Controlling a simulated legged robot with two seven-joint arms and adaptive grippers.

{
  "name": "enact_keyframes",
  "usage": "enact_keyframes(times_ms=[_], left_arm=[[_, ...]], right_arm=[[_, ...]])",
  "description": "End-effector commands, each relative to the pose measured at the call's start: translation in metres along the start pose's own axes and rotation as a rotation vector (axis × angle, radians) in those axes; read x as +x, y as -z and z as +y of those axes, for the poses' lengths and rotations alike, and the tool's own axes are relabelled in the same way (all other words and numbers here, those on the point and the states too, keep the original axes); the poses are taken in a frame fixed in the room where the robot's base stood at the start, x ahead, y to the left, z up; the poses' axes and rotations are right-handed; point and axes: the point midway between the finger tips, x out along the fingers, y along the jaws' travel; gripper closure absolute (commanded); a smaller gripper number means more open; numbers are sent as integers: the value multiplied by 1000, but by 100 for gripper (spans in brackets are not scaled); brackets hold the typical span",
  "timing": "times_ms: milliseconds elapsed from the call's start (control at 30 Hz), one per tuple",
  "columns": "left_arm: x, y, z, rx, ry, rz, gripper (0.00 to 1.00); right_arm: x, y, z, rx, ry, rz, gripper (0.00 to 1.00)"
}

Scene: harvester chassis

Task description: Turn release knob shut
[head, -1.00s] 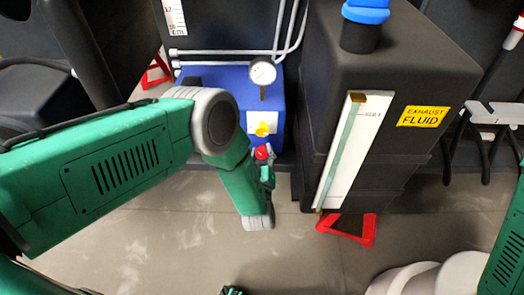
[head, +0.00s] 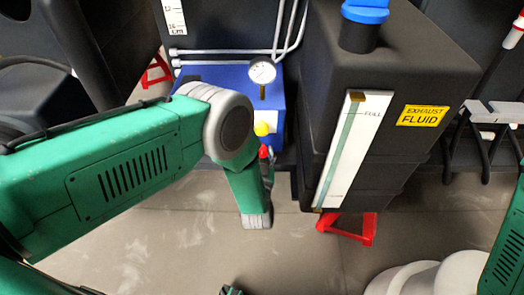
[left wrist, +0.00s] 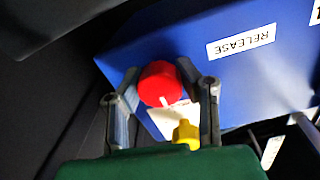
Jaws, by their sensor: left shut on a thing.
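The red release knob (left wrist: 157,83) sits against the blue box (left wrist: 275,75), below the RELEASE label (left wrist: 241,41) in the left wrist view. My left gripper (left wrist: 160,80) is shut on it, with one finger on each side. A white mark shows on the knob's near edge. A yellow knob (left wrist: 186,133) is close to the right finger. In the head view, my left gripper (head: 267,168) is mostly behind my forearm at the front of the blue box (head: 207,75). A bit of red (head: 264,152) shows there, below the yellow knob (head: 262,128).
A pressure gauge (head: 262,71) stands on the blue box. A black exhaust fluid tank (head: 395,75) with a blue cap (head: 365,14) is close on the right. A red stand (head: 352,228) is under it. The floor (head: 300,262) in front is open.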

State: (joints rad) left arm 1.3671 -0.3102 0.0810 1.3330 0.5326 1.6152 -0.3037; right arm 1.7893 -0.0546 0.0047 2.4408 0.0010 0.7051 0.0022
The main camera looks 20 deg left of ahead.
Motion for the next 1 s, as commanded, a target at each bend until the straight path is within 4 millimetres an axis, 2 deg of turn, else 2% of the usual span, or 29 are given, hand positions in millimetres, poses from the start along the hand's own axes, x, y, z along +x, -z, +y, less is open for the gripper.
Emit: enact_keyframes(times_ms=[33, 433, 467, 500, 533, 833, 1000], left_arm=[[-7, -8, 3, 6, -10, -24, 99], [-7, -8, 3, 13, -10, -24, 99], [-7, -8, 3, 13, -9, -24, 67], [-7, -8, 3, 13, -10, -25, 53], [-7, -8, 3, 13, -9, -24, 47], [-4, -4, 1, 11, -4, -11, 47], [-18, -4, 1, 11, -5, -12, 47]], right_arm=[[0, 0, 0, 0, 0, 0, 60], [0, 0, 0, 0, 0, 0, 60], [0, 0, 0, 0, 0, 0, 60], [0, 0, 0, 0, 0, 0, 60], [0, 0, 0, 0, 0, 0, 60], [0, 0, 0, 0, 0, 1, 60], [-1, -2, 0, 0, 0, 2, 60]])
